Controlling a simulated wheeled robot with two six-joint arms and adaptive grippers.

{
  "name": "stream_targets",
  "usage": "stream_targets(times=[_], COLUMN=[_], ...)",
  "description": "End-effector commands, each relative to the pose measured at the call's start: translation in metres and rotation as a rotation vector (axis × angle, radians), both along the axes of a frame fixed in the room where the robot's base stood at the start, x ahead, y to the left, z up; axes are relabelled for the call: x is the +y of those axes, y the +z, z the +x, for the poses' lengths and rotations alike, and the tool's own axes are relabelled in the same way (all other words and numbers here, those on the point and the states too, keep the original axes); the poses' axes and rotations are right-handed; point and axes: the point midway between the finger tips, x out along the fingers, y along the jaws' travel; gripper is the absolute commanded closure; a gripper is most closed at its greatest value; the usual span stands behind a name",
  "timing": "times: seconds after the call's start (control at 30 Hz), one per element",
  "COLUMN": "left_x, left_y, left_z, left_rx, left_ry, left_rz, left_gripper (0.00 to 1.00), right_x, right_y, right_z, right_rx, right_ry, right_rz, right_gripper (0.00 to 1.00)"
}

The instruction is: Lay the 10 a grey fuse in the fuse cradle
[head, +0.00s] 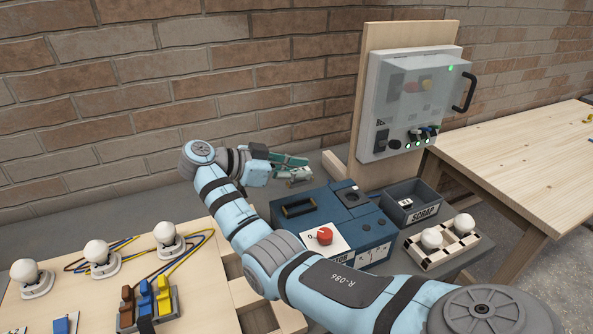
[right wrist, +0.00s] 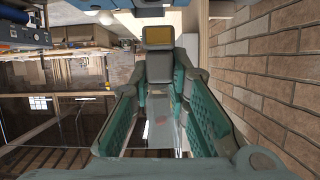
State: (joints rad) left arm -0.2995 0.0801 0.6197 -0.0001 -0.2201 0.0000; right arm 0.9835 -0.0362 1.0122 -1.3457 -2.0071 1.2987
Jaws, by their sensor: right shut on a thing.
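My right gripper (head: 293,170) is at the end of the blue arm, above and behind the blue box. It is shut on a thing. In the right wrist view, a pale grey piece (right wrist: 165,125) shows between the green fingers (right wrist: 164,115). It looks like the 10 A grey fuse, but I cannot read any marking on it. The blue box (head: 325,225) has a red knob (head: 324,236) on a white plate, a dark framed recess (head: 299,207) and a small dark fitting (head: 351,195). I cannot tell which of these is the fuse cradle. My left gripper is out of view.
A scrap bin (head: 412,203) stands right of the blue box, beside a checkered rack (head: 442,244) with white bulbs. A grey panel box (head: 410,100) rises behind on a wooden board. Bulbs and wires cover the wooden board (head: 75,240) at left. A brick wall (head: 170,90) stands behind.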

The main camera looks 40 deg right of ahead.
Motion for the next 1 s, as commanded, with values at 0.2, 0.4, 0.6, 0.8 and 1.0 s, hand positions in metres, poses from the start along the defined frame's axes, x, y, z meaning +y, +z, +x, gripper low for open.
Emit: stream_targets(times=[0.2, 0.4, 0.6, 0.8, 1.0], left_x=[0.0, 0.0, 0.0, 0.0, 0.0], left_y=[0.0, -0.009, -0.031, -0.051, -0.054], left_z=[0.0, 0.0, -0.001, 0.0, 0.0], left_rx=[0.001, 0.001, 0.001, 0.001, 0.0], left_ry=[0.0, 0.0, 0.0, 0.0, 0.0], left_rz=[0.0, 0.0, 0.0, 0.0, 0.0], left_gripper=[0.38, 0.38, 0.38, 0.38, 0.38], right_x=[0.0, 0.002, 0.002, 0.002, 0.002], right_y=[-0.001, -0.005, -0.03, -0.053, -0.058], right_z=[0.0, 0.001, 0.001, 0.001, 0.001], right_rx=[0.001, -0.001, -0.001, -0.001, -0.003], right_ry=[0.0, -0.001, 0.0, 0.001, 0.0], right_rz=[0.001, -0.007, -0.007, -0.007, -0.006], right_gripper=[1.0, 1.0, 1.0, 1.0, 1.0])
